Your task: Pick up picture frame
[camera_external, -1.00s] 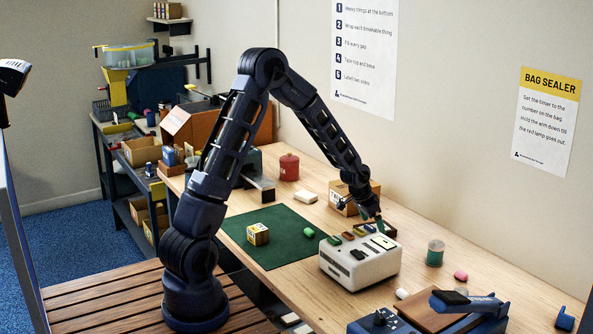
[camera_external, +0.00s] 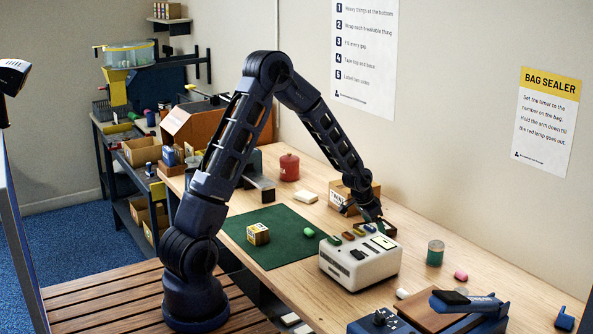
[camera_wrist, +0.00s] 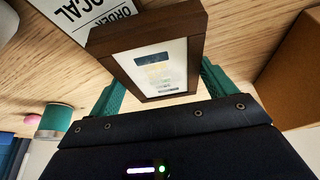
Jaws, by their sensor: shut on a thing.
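The picture frame (camera_wrist: 150,50), with a dark brown wooden border and a pale printed picture, fills the upper middle of the wrist view. My gripper (camera_wrist: 163,84) has one green finger on each side of it and is shut on it. In the external view my gripper (camera_external: 372,218) is low over the bench, behind the white machine. Only a small dark part of the frame seems to show there, mostly hidden by the machine and the gripper. I cannot tell whether the frame touches the bench.
The white machine (camera_external: 345,268) with several coloured items on top stands in front of my gripper. A cardboard box (camera_external: 340,196) is close behind it. A green jar (camera_external: 435,253) stands to the right. A white printed sign (camera_wrist: 88,14) lies beside the frame.

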